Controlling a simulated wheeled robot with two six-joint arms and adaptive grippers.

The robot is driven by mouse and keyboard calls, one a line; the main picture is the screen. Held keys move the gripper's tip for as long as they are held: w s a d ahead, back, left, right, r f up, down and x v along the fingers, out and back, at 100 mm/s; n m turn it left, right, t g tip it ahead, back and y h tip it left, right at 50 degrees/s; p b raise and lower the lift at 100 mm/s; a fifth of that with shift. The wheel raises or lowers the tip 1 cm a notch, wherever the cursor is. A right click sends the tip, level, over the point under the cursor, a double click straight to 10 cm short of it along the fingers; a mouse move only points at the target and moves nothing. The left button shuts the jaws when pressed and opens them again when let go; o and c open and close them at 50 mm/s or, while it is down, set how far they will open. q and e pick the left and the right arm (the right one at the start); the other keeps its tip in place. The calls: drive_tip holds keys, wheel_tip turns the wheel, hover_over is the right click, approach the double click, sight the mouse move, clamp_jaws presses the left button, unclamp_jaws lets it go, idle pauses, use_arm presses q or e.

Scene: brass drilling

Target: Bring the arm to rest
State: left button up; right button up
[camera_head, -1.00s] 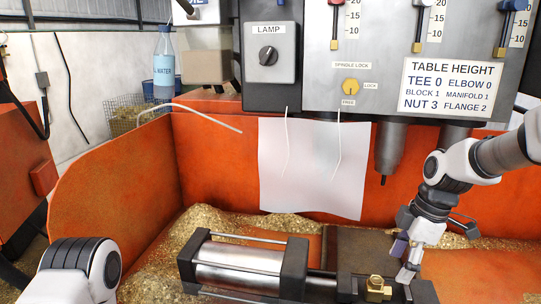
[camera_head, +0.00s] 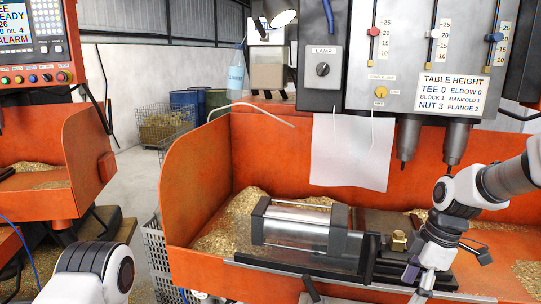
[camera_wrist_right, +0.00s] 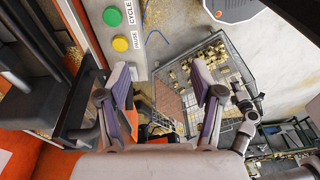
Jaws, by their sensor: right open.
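My right arm (camera_head: 470,195) comes in from the right in the head view, with its gripper (camera_head: 418,282) pointing down at the front right of the vise. In the right wrist view the right gripper (camera_wrist_right: 160,72) has its two fingers wide apart with nothing between them. A brass fitting (camera_head: 399,241) sits at the right end of the vise (camera_head: 305,237), apart from the gripper. Of my left arm only a white and dark joint (camera_head: 95,268) shows at the lower left; its gripper is out of view.
The orange chip tray wall (camera_head: 200,180) surrounds the vise, with brass chips inside. Drill spindles (camera_head: 408,138) hang above. In the right wrist view a wire basket (camera_wrist_right: 205,80) holds brass pieces, and a panel has green (camera_wrist_right: 112,16) and yellow (camera_wrist_right: 120,43) buttons.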

drive_tip(key=s+a+f+g, duration=0.1)
drive_tip(key=s+f+g, duration=0.1)
drive_tip(key=s+f, duration=0.55)
drive_tip(key=s+f+m+g+h+b, duration=0.15)
drive_tip(key=s+f, duration=0.25)
drive_tip(key=f, duration=0.7)
drive_tip(key=s+a+f+g+y, duration=0.1)
drive_tip(key=s+f+g, duration=0.2)
drive_tip(key=s+f, duration=0.45)
drive_tip(key=s+a+f+m+t+h, duration=0.1)
drive_tip(key=s+f+m+t, duration=0.1)
drive_tip(key=s+f+m, duration=0.75)
use_arm(q)
drive_tip(key=shift+w+d+f, duration=0.15)
drive_tip(key=shift+w+f, duration=0.15)
drive_tip(key=shift+f, duration=0.2)
drive_tip(key=shift+w+d+f, duration=0.1)
drive_tip(key=shift+w+f, duration=0.2)
drive_tip(key=shift+f, duration=0.2)
use_arm(e)
drive_tip(key=w+m+t, duration=0.1)
drive_tip(key=m+t, duration=0.1)
drive_tip(key=w+f+m+t, duration=0.1)
drive_tip(key=w+m+t, duration=0.1)
drive_tip(key=shift+d+f+m+t+h, duration=0.1)
drive_tip(key=shift+m+t+h, duration=0.15)
drive_tip(key=shift+m+h, duration=0.1)
